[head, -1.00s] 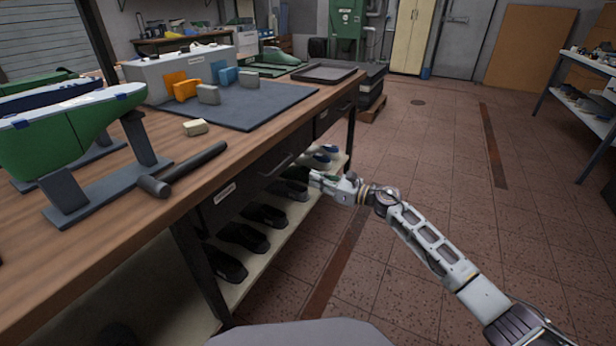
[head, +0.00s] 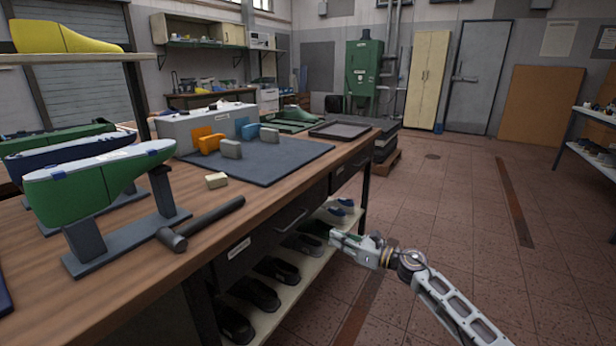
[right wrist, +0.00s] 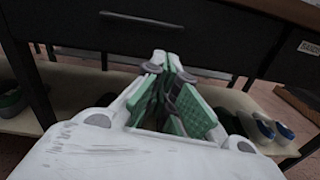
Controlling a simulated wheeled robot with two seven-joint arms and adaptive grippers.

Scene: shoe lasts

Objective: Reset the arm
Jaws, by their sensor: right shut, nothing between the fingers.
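My right gripper (head: 318,229) is in front of the workbench's drawer side, above the lower shelf. In the right wrist view its green-padded fingers (right wrist: 172,72) are together with nothing between them, pointing at the dark drawer front (right wrist: 150,38). My right arm comes in from the lower right in the head view. My left gripper is not in view.
The wooden workbench (head: 150,262) carries shoe lasts on stands (head: 100,185), a hammer (head: 200,224), a small beige block (head: 216,180), a dark mat (head: 285,163) and a tray (head: 340,131). Shoes stand on the lower shelf (head: 300,286). The tiled floor (head: 460,200) at right is clear.

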